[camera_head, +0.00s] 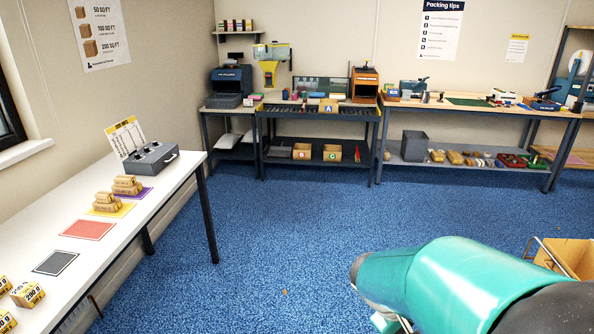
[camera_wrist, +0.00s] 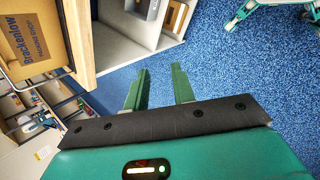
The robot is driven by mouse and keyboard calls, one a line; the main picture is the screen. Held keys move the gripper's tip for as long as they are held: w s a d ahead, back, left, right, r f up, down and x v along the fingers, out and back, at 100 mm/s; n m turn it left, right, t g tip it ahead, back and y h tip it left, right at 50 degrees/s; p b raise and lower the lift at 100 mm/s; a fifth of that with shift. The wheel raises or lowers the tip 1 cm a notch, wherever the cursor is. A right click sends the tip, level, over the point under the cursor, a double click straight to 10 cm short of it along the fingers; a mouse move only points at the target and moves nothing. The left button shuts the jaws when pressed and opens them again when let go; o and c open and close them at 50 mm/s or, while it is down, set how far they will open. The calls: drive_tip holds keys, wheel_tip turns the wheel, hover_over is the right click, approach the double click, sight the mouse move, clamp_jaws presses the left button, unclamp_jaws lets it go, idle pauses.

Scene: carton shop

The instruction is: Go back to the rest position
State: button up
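My gripper (camera_wrist: 160,70) shows in the wrist view with its two green fingers apart. Nothing is between them; blue floor shows in the gap. My teal arm fills the lower right of the head view, over the blue floor, and its gripper cannot be made out there. The fingers touch nothing that I can see.
In the wrist view, a printed cardboard box (camera_wrist: 40,38) and a wooden edge (camera_wrist: 80,35) are close at left, beside a pale open cabinet (camera_wrist: 140,30). In the head view, a white table (camera_head: 110,235) stands left and workbenches (camera_head: 470,108) line the back.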

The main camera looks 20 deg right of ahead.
drive_tip(key=a+r+t+y, duration=0.3)
drive_tip(key=a+r, duration=0.3)
drive_tip(key=a, duration=0.4)
drive_tip(key=s+a+r+m+t+y, duration=0.1)
drive_tip(key=a+r+t+y, duration=0.2)
drive_tip(key=a+r, duration=0.4)
drive_tip(key=a+t, duration=0.1)
drive_tip(key=a, duration=0.2)
drive_tip(key=shift+a+r, duration=0.15)
drive_tip(key=shift+r, duration=0.05)
drive_tip(key=shift+s+m, duration=0.15)
drive_tip(key=shift+m, duration=0.15)
